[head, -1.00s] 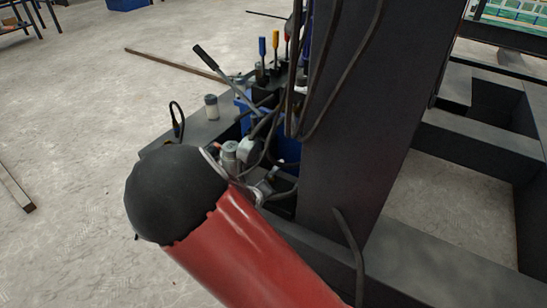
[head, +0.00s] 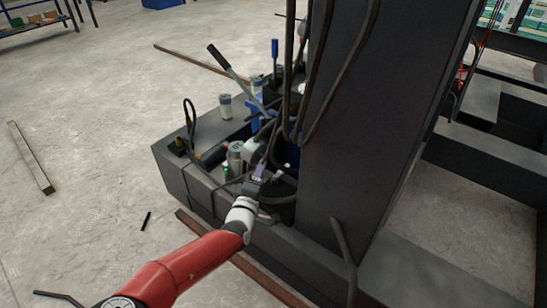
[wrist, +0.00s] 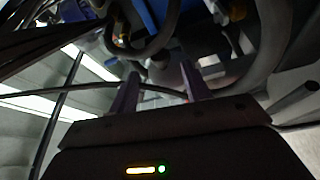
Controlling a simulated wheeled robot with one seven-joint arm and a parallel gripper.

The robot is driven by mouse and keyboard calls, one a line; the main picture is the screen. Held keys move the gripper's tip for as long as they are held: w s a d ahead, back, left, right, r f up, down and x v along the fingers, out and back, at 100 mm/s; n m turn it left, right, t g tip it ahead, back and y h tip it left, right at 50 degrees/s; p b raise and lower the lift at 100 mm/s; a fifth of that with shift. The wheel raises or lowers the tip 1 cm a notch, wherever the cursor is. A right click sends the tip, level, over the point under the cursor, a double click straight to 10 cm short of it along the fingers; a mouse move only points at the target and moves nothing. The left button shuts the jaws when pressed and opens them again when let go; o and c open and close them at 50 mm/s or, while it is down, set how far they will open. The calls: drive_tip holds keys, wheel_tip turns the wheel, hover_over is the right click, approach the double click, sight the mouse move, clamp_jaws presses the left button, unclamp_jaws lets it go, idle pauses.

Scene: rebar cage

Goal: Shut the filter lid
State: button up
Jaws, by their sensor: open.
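My gripper (head: 258,173) reaches in among the hoses and fittings at the foot of the dark steel column. In the wrist view, its two purple fingers (wrist: 161,88) are apart with no object clearly held between them. A grey cylinder with a pale top (head: 235,156) stands just left of my gripper in the head view. I cannot tell whether it is the filter, and I cannot make out the filter lid for certain. Hoses and my own wrist hide part of this area.
The dark column (head: 345,140) rises close to the right of my gripper. A dark curved hose (wrist: 268,50) crosses close by in the wrist view. A long-handled lever (head: 232,72) and a pale canister (head: 225,106) stand farther back.

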sight(267, 158)
drive_tip(key=x, duration=0.7)
drive_tip(key=shift+w, duration=0.15)
clamp_jaws()
